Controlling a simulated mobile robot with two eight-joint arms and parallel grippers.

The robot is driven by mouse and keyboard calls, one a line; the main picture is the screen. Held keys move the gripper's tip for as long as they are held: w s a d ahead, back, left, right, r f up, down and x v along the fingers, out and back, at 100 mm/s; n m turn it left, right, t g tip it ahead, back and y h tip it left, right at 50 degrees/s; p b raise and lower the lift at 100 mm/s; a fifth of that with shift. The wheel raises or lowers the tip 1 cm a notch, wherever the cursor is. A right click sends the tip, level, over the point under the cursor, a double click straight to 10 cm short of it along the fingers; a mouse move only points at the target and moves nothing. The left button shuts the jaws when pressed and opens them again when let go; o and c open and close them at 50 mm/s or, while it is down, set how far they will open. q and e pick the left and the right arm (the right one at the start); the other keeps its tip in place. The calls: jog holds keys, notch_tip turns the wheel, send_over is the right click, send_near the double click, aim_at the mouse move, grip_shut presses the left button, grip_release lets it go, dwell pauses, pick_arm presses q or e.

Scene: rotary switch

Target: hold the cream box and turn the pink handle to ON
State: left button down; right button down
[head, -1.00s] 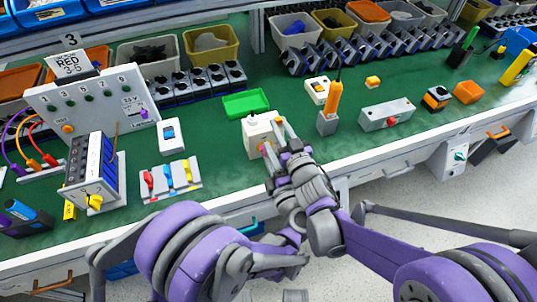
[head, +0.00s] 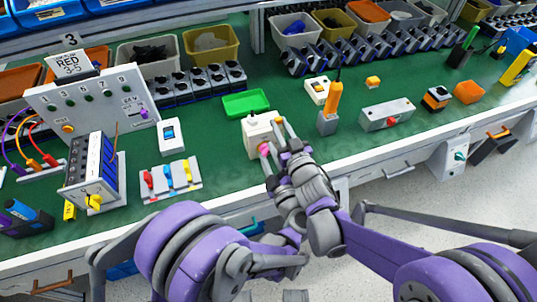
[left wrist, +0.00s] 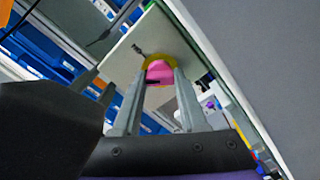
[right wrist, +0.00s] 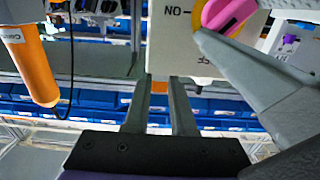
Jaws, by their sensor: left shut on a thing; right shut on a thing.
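The cream box (head: 258,133) stands on the green bench top near its front edge. The pink handle (head: 265,149) is on its front face. My left gripper (head: 269,156) is shut on the handle. In the left wrist view the pink handle (left wrist: 160,72) sits between the fingers, with a yellow ring around it. My right gripper (head: 282,129) is shut on the right side of the cream box. In the right wrist view the box (right wrist: 200,45) shows ON and OFF marks, and the handle (right wrist: 228,14) lies slanted, partly behind my left finger.
A green tray (head: 246,104) lies behind the box. An orange-handled tool (head: 333,98) stands in a grey holder to the right. A grey box with a red knob (head: 387,116) is further right. A panel with three coloured levers (head: 170,179) lies left. Bare green bench separates them.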

dwell(0.4)
pick_arm(q)
jog(key=shift+c, duration=2.2)
grip_release()
jog(key=shift+s, duration=0.1)
jog(key=v, duration=1.2)
